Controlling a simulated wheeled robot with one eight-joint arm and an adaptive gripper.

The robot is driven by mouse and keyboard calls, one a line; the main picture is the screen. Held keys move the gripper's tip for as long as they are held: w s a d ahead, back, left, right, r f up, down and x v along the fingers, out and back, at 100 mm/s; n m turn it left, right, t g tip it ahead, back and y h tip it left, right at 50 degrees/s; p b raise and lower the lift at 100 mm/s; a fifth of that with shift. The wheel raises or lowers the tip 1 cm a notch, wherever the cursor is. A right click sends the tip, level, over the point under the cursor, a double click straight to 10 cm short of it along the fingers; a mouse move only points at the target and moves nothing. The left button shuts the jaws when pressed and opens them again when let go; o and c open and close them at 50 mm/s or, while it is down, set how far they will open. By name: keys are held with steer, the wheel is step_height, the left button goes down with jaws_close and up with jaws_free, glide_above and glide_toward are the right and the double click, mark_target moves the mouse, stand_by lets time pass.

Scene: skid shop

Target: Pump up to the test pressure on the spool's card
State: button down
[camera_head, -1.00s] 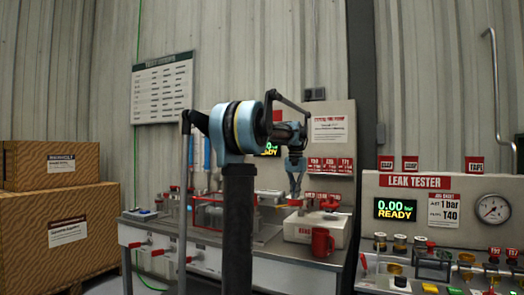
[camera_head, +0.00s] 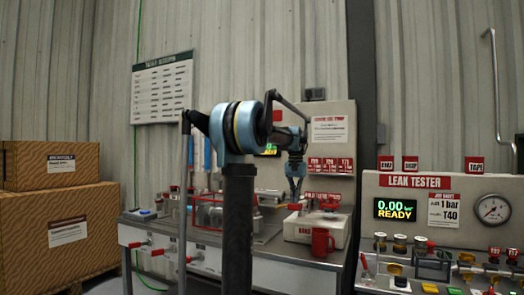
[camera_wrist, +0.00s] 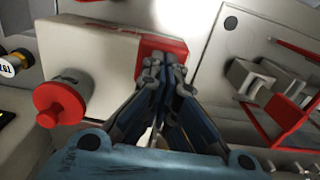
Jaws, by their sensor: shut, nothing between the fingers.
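My gripper (camera_head: 296,198) is shut and empty, pointing down over the pale pump box (camera_head: 300,232) on the bench, near a small red part (camera_head: 294,207) at the box's top left. In the wrist view its closed fingertips (camera_wrist: 167,62) lie over a red block (camera_wrist: 150,47) on a pale panel; I cannot tell whether they touch it. The spool's card cannot be made out for certain. A job sheet (camera_head: 443,210) on the leak tester reads 1 bar, T40.
The leak tester (camera_head: 370,183) at right shows 0.00 and READY on its display (camera_head: 395,209), beside a dial gauge (camera_head: 493,209). Red-framed metal parts (camera_head: 210,214) stand left of the pump box. Cardboard boxes (camera_head: 62,215) are stacked at far left.

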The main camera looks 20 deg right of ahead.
mark_target(295, 205)
steer(key=shift+f, duration=1.95)
steer(key=shift+r, duration=3)
steer(key=shift+f, duration=0.1)
